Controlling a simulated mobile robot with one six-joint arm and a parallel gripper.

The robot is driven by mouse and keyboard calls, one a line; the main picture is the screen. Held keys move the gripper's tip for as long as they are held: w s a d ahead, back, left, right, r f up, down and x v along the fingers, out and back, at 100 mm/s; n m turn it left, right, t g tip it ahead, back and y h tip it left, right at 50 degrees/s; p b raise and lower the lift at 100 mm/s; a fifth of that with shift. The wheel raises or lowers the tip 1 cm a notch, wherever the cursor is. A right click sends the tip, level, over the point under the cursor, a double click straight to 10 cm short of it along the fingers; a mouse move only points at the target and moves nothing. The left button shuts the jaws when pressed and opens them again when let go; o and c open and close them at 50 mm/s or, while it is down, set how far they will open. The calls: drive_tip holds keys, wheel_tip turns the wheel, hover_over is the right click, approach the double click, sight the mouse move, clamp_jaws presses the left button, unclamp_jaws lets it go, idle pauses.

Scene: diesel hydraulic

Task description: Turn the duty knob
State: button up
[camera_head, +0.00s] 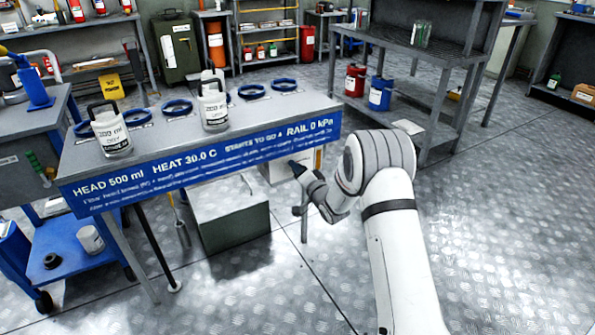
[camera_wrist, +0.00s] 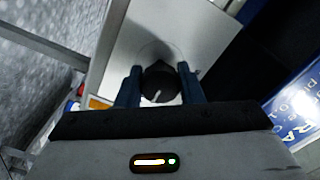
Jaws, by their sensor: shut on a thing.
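The duty knob (camera_wrist: 159,84) is a round black knob with a white pointer line, on a pale panel (camera_wrist: 190,33) in the wrist view. My gripper (camera_wrist: 160,90) has its two dark blue fingers on either side of the knob, shut on it. The pointer line slants toward the lower left in that view. In the head view my gripper (camera_head: 299,169) reaches under the right end of the bench, at a pale box (camera_head: 277,172). The knob itself is hidden there.
The bench (camera_head: 165,150) has a blue front sign (camera_head: 200,167) close above my gripper. Handled white containers (camera_head: 111,135) and several blue rings (camera_head: 177,106) sit on top. A dark green box (camera_head: 230,220) stands below. The floor at right is clear.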

drive_tip(key=shift+s+a+f, duration=0.1)
drive_tip(key=shift+a, duration=0.05)
drive_tip(key=o, duration=1)
drive_tip(key=p+v, duration=0.1)
drive_tip(key=v, duration=0.7)
drive_tip(key=shift+p, duration=0.4)
